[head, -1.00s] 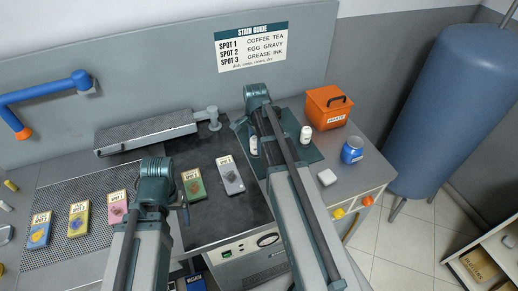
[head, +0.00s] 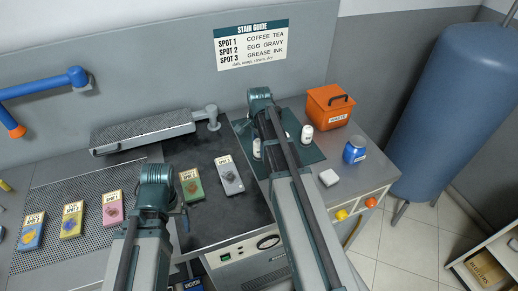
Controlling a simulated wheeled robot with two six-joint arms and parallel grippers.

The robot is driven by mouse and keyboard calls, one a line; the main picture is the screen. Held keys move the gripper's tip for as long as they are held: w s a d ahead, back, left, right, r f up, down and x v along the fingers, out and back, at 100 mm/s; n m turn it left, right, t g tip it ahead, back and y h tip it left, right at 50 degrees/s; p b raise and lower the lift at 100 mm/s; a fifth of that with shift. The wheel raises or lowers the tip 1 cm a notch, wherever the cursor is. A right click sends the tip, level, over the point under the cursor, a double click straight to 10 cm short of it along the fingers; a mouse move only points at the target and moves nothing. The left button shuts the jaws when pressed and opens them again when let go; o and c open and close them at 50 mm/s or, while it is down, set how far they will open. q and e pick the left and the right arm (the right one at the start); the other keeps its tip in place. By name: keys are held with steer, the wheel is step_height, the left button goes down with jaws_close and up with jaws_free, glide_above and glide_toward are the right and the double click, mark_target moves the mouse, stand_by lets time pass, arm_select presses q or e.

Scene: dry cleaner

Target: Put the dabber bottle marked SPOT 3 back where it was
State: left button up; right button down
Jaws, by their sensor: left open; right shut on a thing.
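White dabber bottles stand on the dark green mat (head: 309,155) at the right of the table. One bottle (head: 257,148) shows just left of my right arm, another (head: 307,134) to its right. A small white patch (head: 288,135) shows between them at the arm's edge. Their labels are too small to read, so I cannot tell which is SPOT 3. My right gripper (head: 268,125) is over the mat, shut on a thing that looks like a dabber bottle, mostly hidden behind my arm. My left gripper (head: 181,215) is open and low over the front of the table, its fingers mostly hidden.
Several colored cards with stain swatches, such as the grey one (head: 230,178), lie to the left. A stain guide sign (head: 252,45) hangs behind.

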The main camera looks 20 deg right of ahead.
arm_select(q)
steer(key=shift+f, duration=0.1)
arm_select(e)
steer(key=shift+f, duration=0.15)
steer(key=shift+c, duration=1.5)
jaws_free()
arm_select(q)
step_height(320, 180, up, 12)
steer(key=p, duration=1.2)
arm_select(e)
step_height(320, 180, up, 12)
steer(key=shift+r, duration=0.2)
steer(key=shift+f, duration=0.15)
arm_select(q)
step_height(320, 180, down, 12)
steer(key=b, duration=1.2)
arm_select(e)
step_height(320, 180, down, 12)
steer(key=shift+f, duration=0.1)
steer(key=shift+r, duration=0.25)
